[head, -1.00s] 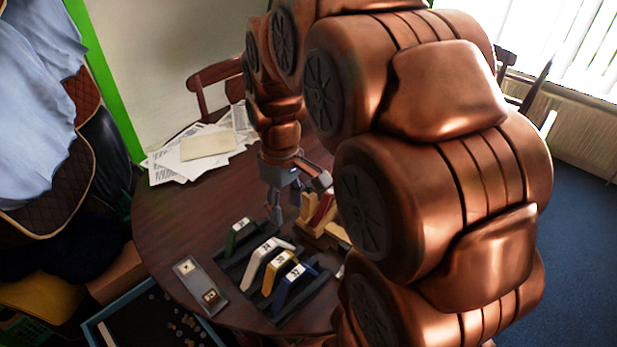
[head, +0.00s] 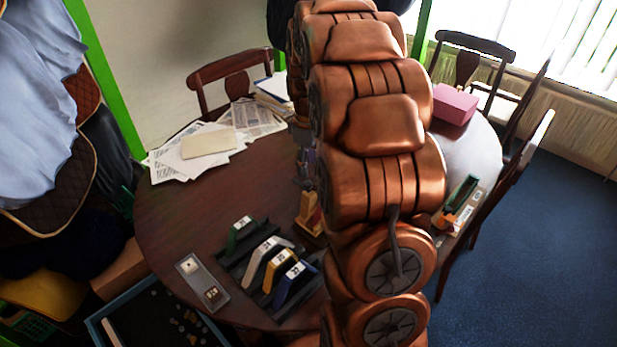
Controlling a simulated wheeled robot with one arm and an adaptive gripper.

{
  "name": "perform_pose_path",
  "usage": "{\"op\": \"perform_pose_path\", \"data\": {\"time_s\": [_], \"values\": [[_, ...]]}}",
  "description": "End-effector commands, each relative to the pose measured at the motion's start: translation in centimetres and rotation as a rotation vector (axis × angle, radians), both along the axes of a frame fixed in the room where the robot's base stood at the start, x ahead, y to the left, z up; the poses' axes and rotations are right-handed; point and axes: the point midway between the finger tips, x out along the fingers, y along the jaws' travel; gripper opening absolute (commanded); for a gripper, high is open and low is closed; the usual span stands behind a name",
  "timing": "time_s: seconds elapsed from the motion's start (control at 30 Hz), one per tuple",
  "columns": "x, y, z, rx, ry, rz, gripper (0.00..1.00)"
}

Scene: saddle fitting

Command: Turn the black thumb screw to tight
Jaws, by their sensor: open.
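My gripper (head: 306,178) shows only in part at the left edge of my copper-coloured arm, above the table. It is open, and I see nothing between its fingers. Just below it in the picture stands a light wooden fixture (head: 309,213), mostly hidden behind my arm. I cannot make out the black thumb screw; it may be hidden by the arm or too small to see. Whether the gripper touches the fixture cannot be told.
A black rack (head: 232,262) holds several numbered coloured pieces on the dark round table (head: 180,225). A grey tray (head: 203,283) lies left of it. Papers (head: 195,148) lie at the back left. A pink box (head: 454,104) and a green-topped item (head: 460,200) are at right.

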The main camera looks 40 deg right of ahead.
Motion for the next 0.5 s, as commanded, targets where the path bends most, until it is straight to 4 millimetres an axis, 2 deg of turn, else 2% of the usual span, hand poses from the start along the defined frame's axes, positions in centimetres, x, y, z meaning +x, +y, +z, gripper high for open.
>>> {"op": "perform_pose_path", "data": {"time_s": [0.3,0.5], "values": [[-0.1,0.0,-4.1,0.001,0.004,-0.001,0.51],[0.0,0.0,-5.7,-0.002,-0.001,-0.001,0.51]]}}
